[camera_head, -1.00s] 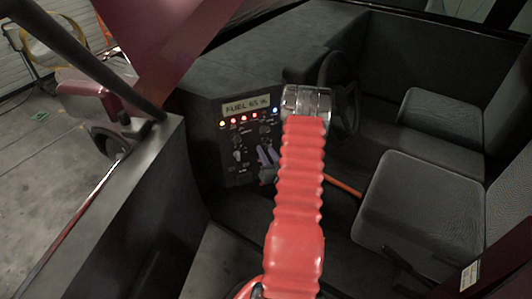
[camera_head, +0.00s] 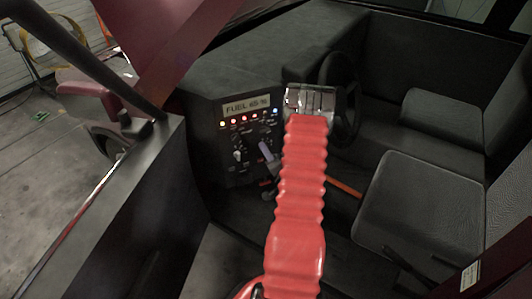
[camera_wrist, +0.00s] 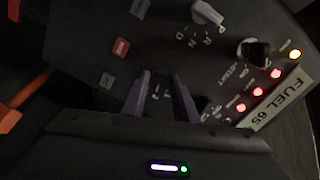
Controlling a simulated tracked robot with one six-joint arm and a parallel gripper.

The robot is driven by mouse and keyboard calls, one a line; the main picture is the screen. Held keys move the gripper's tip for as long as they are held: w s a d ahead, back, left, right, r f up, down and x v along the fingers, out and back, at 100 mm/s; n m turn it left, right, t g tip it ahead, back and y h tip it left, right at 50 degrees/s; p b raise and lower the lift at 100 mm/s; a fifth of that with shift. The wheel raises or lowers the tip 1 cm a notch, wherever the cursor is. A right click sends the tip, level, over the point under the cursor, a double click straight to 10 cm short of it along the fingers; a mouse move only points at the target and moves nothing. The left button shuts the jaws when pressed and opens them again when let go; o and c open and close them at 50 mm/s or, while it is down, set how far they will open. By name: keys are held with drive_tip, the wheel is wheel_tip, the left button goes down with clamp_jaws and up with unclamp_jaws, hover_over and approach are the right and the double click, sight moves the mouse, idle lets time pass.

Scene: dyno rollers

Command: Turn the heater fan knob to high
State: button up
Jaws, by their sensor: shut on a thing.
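The dark control panel (camera_head: 240,165) stands left of the middle in the head view. My gripper (camera_wrist: 160,85) reaches it; its two grey fingers come up from the lower part of the wrist view. They are shut on the heater fan knob, a dark knob barely visible between them, with small white dial marks beside it. The knob's pointer and setting cannot be made out. In the head view one grey finger of my gripper (camera_head: 265,150) shows against the panel, and my red arm hides part of the panel's right side.
A pale selector knob (camera_wrist: 207,13) marked R, N, D and a black knob (camera_wrist: 254,52) sit nearby. A fuel display (camera_head: 247,105) and lit lamps are above. Red and grey buttons lie left of the fingers. The steering wheel (camera_head: 345,97) and seats are to the right.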

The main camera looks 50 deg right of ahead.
drive_tip(key=m, duration=0.5)
drive_tip(key=shift+s+f, duration=0.15)
idle(0.5)
drive_tip(key=o, duration=1.1)
drive_tip(key=v, duration=1.3)
drive_tip(key=shift+s+a, duration=0.1)
drive_tip(key=shift+s, duration=0.25)
